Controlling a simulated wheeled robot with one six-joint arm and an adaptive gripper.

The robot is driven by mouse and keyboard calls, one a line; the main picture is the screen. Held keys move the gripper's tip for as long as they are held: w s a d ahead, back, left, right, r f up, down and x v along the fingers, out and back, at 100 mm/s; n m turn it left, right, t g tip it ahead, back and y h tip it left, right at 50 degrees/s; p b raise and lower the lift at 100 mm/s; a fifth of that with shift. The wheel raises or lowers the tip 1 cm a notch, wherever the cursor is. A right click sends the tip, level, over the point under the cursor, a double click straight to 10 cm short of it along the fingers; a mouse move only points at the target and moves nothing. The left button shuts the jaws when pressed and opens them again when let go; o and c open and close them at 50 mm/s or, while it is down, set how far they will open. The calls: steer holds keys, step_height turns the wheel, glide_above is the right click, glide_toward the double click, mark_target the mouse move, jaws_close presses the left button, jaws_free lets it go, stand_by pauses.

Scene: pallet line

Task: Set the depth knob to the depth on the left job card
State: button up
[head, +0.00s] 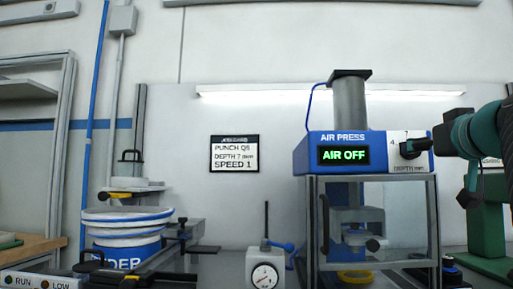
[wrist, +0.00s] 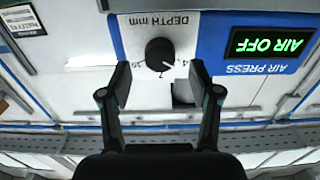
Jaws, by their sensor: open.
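The left job card (head: 234,165) hangs on the back wall and reads PUNCH Q5, DEPTH 7 mm, SPEED 1. The black depth knob (wrist: 159,54) sits on the white DEPTH mm panel of the blue air press (head: 305,155). The wrist view is upside down; a 4 shows beside the knob, and the other marks are small. A pale pointer line on the knob seems to lie near the 4, but its exact setting is unclear. My gripper (wrist: 160,82) is open, its two fingers apart on either side of the knob's line, in front of the panel. In the head view it partly hides the panel.
The press display (head: 344,155) reads AIR OFF. A metal-framed guard stands below it. A gauge box (head: 265,270) with a blue lever stands to its left. Open wall lies between job card and press.

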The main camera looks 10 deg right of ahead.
steer(key=p+x, duration=0.1)
steer(key=x, duration=0.2)
